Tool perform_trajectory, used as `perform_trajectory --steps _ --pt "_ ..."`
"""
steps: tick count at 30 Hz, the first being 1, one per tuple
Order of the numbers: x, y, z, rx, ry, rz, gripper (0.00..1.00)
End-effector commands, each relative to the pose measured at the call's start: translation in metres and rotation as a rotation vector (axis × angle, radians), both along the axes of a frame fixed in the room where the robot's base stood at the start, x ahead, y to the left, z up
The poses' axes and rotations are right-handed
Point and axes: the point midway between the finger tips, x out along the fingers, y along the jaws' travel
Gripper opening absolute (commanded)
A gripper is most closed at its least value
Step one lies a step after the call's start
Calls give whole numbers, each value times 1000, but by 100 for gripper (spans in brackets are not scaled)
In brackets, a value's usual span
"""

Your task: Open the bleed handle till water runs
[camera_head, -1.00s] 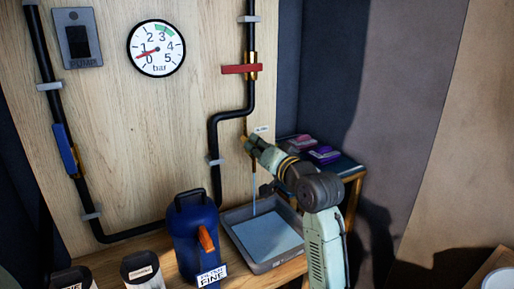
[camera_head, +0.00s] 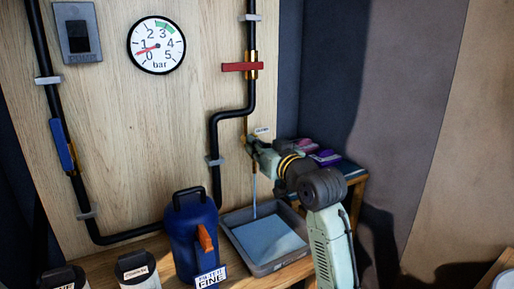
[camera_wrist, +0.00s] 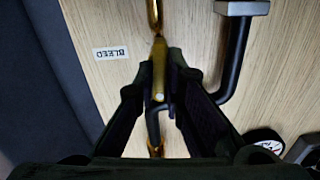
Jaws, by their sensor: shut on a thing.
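My gripper (camera_head: 252,147) is at the bleed fitting on the wooden panel, below the black pipe's bend. In the wrist view its two fingers (camera_wrist: 163,98) are closed on the brass bleed handle (camera_wrist: 159,82), next to a BLEED label (camera_wrist: 111,53) that shows upside down. The gripper hides most of the handle in the head view. A thin pale-blue water stream (camera_head: 254,192) runs down below the fitting into the grey tray (camera_head: 264,268), which holds light-blue water. The pressure gauge (camera_head: 156,45) needle points between 0 and 1 bar.
A red handle (camera_head: 241,67) lies across the pipe above, and a blue handle (camera_head: 62,145) lies along the left pipe. A blue canister (camera_head: 192,235) stands left of the tray. A shelf with pink and purple boxes (camera_head: 325,157) is behind my arm.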

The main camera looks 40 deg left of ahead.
Motion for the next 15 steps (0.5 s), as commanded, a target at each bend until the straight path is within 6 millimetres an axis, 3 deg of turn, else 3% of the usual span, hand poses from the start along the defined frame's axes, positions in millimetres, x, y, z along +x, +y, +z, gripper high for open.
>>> perform_trajectory --steps 12,13,15 --pt "0 1 0 -4 -7 0 0" --pt "0 1 0 -4 -7 0 11" --pt "0 1 0 -4 -7 0 16"
